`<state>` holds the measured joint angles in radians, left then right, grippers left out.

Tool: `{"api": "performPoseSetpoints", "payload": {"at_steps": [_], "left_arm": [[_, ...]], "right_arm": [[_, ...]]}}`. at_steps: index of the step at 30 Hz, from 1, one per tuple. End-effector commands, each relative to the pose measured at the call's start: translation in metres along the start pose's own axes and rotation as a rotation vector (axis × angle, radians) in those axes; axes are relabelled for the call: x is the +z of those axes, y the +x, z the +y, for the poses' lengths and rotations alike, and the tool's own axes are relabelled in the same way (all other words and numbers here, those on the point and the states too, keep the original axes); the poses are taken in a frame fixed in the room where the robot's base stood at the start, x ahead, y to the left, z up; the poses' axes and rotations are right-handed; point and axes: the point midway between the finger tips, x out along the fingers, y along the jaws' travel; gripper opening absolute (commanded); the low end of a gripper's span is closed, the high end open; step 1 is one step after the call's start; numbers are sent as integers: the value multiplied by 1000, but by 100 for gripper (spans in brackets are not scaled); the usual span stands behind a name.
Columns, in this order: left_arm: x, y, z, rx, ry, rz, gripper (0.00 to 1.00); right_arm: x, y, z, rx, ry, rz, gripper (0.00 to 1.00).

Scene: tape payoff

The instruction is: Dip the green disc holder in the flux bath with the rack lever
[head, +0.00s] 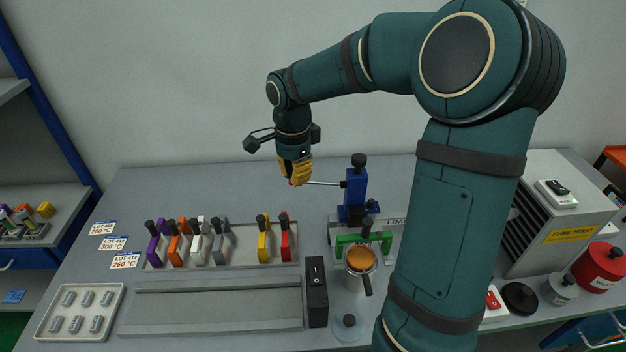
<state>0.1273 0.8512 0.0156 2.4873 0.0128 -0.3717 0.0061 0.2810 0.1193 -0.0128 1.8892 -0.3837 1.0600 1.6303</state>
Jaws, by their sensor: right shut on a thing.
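The rack lever (325,184) is a thin metal rod sticking out left from the blue rack post (355,190), roughly level. The green disc holder (349,239) sits below the blue post, just behind and above the flux bath (354,280), a small metal cup with orange-brown content. I cannot tell whether the holder touches the liquid. My left gripper is not in view.
A tray (238,257) of purple, orange, white, grey, yellow and red holders stands to the left. A black switch box (316,292) stands left of the bath. My right arm covers the bench right of the bath. A fume hood unit (545,225) stands far right.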

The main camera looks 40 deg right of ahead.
Motion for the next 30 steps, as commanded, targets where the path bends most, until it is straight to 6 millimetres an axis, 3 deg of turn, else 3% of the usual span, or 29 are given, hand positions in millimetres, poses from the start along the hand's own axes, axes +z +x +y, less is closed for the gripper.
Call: {"api": "performPoseSetpoints", "payload": {"at_steps": [24,30], "left_arm": [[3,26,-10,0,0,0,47],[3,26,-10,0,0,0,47]], "right_arm": [[0,39,0,1,0,0,0],[0,40,0,1,0,0,0]]}}
